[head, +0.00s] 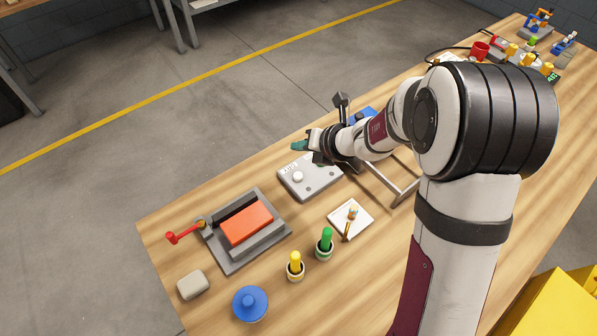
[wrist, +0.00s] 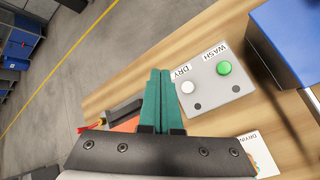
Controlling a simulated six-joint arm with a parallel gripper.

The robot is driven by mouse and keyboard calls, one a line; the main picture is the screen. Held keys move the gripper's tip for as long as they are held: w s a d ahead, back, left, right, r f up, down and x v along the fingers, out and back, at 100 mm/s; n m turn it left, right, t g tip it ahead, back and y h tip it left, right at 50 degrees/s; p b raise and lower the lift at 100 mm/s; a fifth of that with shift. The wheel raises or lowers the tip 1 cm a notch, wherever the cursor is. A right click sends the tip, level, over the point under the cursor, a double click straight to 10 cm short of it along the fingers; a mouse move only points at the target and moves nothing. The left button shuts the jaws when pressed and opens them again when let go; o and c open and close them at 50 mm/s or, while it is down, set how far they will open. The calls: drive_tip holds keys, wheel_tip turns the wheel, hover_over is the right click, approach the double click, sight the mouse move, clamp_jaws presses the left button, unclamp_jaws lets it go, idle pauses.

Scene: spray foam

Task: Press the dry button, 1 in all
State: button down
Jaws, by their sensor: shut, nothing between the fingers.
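The grey button panel (head: 322,184) lies on the wooden table; it also shows in the wrist view (wrist: 215,98). Its white button (wrist: 188,88) is by the DRY label (wrist: 181,75), and its green button (wrist: 224,68) is by the WASH label (wrist: 216,53). The white button shows in the head view (head: 297,176); the green one is mostly hidden there by my gripper. My gripper (head: 297,146) has teal fingers, shut and empty, above the panel's far side. In the wrist view the fingertips (wrist: 160,73) appear just left of the white button, apart from it.
A blue box (wrist: 290,40) stands right of the panel in the wrist view. A grey vise-like fixture with an orange block (head: 246,222) and red-knobbed handle (head: 171,238) is left. A white card (head: 342,222), green bottle (head: 325,242), yellow bottle (head: 295,264) and blue lidded object (head: 250,303) are nearer.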

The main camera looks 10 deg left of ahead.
sight(301, 178)
wheel_tip(301, 178, down, 8)
drive_tip(key=shift+f, duration=0.2)
idle(2.2)
drive_tip(key=shift+f, duration=0.4)
drive_tip(key=shift+f, duration=0.5)
idle(0.5)
drive_tip(key=shift+r, duration=0.9)
drive_tip(key=shift+r, duration=0.1)
drive_tip(key=shift+r, duration=2.45)
